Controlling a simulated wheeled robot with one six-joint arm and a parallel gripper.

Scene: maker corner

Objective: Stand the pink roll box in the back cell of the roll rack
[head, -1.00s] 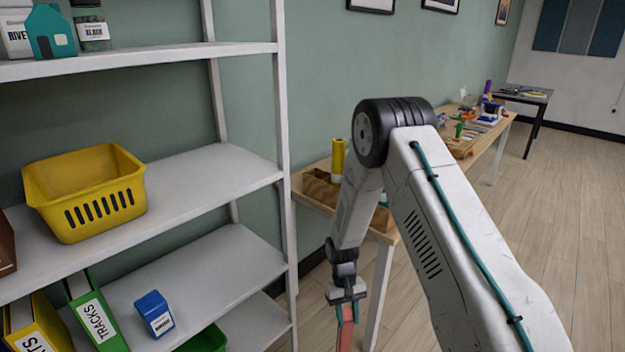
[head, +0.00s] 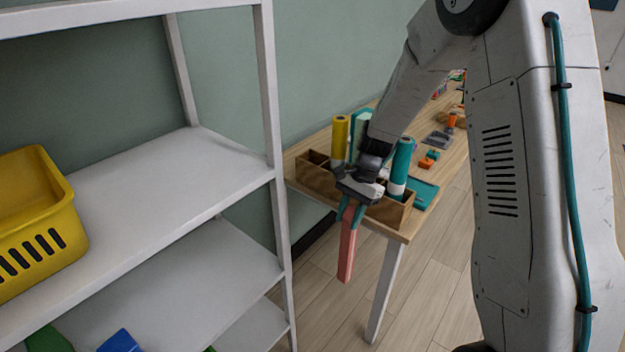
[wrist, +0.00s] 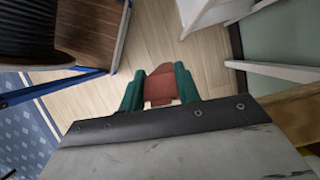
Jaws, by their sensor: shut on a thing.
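My gripper (head: 352,212) is shut on the pink roll box (head: 347,250), a long pink bar that hangs upright below the fingers, in front of the table's near edge. In the wrist view the box (wrist: 160,87) shows end-on between the green fingers (wrist: 160,92), with floor beyond it. The roll rack (head: 394,213) is a brown wooden box with cells on the table. It holds a yellow roll (head: 339,138), a teal box (head: 356,126) and a teal roll (head: 400,165). My gripper and wrist hide part of its middle.
A grey shelf unit (head: 235,165) stands close on the left, with a yellow basket (head: 40,205) on it. A teal flat item (head: 424,192) and orange pieces (head: 428,160) lie on the wooden table (head: 408,232) right of the rack. Floor is open in front.

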